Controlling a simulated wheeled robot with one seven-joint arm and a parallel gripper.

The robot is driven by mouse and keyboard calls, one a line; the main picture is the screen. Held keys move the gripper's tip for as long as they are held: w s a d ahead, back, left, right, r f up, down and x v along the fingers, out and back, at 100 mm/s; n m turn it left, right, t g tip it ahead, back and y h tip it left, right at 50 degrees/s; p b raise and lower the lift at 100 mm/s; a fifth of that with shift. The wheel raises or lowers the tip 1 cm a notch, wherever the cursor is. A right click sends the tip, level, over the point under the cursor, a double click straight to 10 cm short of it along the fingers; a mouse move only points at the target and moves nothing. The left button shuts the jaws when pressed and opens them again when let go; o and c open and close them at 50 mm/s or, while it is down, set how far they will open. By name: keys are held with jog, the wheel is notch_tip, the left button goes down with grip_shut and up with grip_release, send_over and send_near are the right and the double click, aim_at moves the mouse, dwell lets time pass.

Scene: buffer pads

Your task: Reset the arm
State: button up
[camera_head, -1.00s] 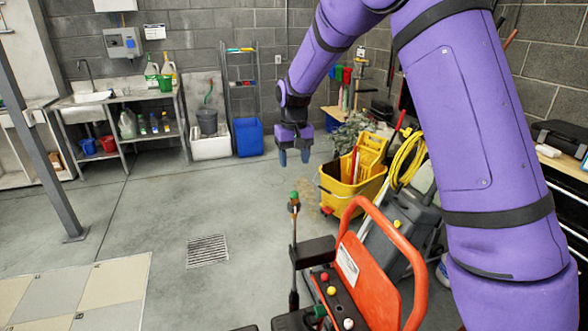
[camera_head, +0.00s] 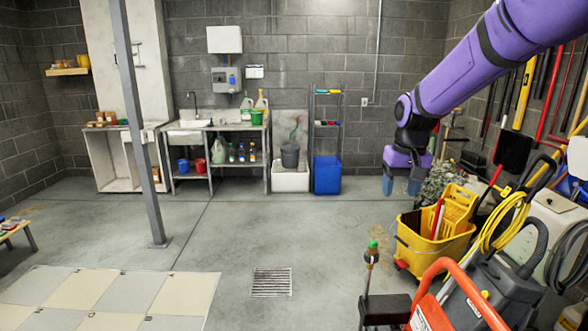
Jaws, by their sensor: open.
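My purple arm (camera_head: 470,75) reaches in from the upper right and bends down at a black wrist joint. My gripper (camera_head: 401,187) hangs at its end, pointing down, with two blue-grey fingers apart and nothing between them. It appears in front of the back wall, left of the grey-green mop head and above the yellow mop bucket (camera_head: 443,240) in the picture. It touches nothing that I can see.
An orange-framed machine (camera_head: 450,290) with control knobs stands at the lower right, beside a grey vacuum (camera_head: 500,290) with a yellow cable. A blue bin (camera_head: 327,176) and a sink counter (camera_head: 215,145) line the back wall. The middle floor around the drain (camera_head: 271,282) is clear.

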jog(key=s+d+r+t, duration=0.1)
jog(key=s+d+r, duration=0.1)
jog(key=s+r, duration=0.45)
jog(key=s+d+r+t, duration=0.1)
jog(key=s+r, duration=0.2)
jog(key=s, duration=0.6)
jog(key=s+d+f+t, duration=0.1)
jog(key=s+t, duration=0.1)
jog(key=s, duration=1.5)
jog(key=shift+d, duration=0.35)
